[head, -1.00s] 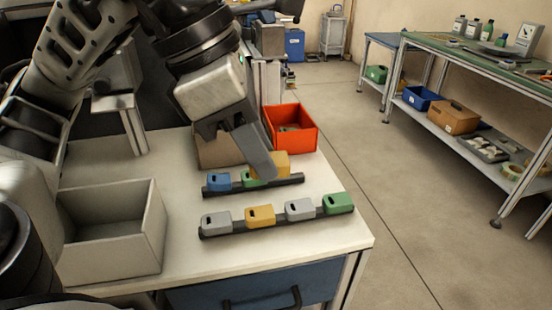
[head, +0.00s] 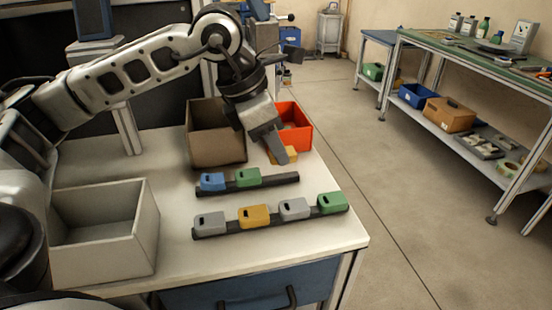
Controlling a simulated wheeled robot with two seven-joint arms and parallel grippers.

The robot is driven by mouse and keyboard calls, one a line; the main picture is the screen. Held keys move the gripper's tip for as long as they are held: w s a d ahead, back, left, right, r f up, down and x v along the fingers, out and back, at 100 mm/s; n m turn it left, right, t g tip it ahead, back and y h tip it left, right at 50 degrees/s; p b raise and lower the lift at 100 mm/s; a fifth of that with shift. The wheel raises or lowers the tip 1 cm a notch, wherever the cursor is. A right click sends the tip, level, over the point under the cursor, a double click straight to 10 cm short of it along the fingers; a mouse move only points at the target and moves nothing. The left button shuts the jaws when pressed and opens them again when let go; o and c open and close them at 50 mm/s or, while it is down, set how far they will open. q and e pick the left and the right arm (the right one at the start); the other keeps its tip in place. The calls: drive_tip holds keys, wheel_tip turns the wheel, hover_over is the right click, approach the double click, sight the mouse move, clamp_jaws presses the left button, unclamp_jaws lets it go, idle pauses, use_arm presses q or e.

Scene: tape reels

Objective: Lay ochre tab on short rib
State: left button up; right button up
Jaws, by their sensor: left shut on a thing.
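The short rib (head: 270,184) is a dark rail lying on the white table. A blue tab (head: 212,181) and a green tab (head: 248,177) sit on its left and middle parts; its right part is bare. My left gripper (head: 284,156) points down in front of the red bin and is shut on an ochre tab (head: 291,154), partly hidden by the finger. The held tab appears beyond the short rib's right part, apart from it; its height above the table is hard to tell. My right gripper is not in view.
A longer dark rib (head: 273,220) nearer the front holds grey, ochre (head: 254,216), grey and green tabs. A brown box (head: 217,150) and a red bin (head: 299,132) stand behind; a grey open box (head: 139,237) stands left. The table's right edge is close.

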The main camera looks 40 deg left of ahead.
sight(276, 162)
use_arm(q)
drive_tip(key=f, duration=0.3)
drive_tip(key=shift+w+a+f, duration=0.15)
drive_tip(key=shift+w+f, duration=0.05)
drive_tip(key=shift+f, duration=0.15)
drive_tip(key=shift+f, duration=0.1)
drive_tip(key=shift+f, duration=0.15)
drive_tip(key=o, duration=0.9)
drive_tip(key=shift+o, duration=0.2)
